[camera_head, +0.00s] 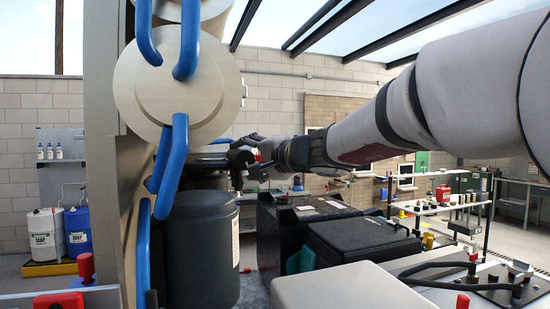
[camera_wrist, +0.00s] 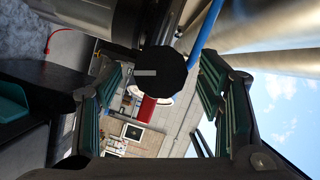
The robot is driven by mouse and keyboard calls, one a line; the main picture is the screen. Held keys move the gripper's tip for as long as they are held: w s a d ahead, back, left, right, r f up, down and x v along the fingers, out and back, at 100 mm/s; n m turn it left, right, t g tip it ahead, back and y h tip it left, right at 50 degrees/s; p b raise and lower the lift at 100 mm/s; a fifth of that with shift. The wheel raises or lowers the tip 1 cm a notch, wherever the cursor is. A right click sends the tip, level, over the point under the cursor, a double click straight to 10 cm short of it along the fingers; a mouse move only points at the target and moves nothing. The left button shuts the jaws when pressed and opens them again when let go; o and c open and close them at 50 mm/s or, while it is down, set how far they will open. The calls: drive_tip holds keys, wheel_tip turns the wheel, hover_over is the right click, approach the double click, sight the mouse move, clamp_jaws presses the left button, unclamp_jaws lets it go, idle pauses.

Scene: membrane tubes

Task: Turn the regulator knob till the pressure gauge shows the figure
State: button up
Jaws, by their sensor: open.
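The regulator knob (camera_wrist: 162,73) looks like a dark, many-sided disc with a pale mark left of its middle in the wrist view. My gripper (camera_wrist: 164,88) is open, with one green-padded finger on each side of the knob and visible gaps between. I cannot tell how far the fingertips are from it in depth. In the head view my gripper (camera_head: 248,162) is beside the white cylinders, above the dark tank; the knob is not clear there. No readable pressure gauge face shows; a pale curved edge behind the knob is mostly hidden.
White membrane cylinders (camera_head: 155,85) with blue hoses (camera_head: 171,165) stand left of my gripper. A dark tank (camera_head: 203,245) is below it. Black cases (camera_head: 360,237) and a grey box (camera_head: 345,290) fill the front. Shelves (camera_head: 440,200) stand at the right.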

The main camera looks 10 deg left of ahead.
drive_tip(key=shift+x, duration=1.2)
drive_tip(key=c, duration=1.1)
drive_tip(key=shift+w+b, duration=0.1)
drive_tip(key=shift+b, duration=0.2)
drive_tip(key=shift+w+m+b, duration=0.1)
drive_tip(key=shift+m+b, duration=0.2)
drive_tip(key=shift+b, duration=0.15)
drive_tip(key=shift+f+b, duration=0.1)
drive_tip(key=shift+b, duration=0.85)
drive_tip(key=shift+m+y, duration=0.3)
drive_tip(key=shift+s+b, duration=0.2)
drive_tip(key=shift+b, duration=0.25)
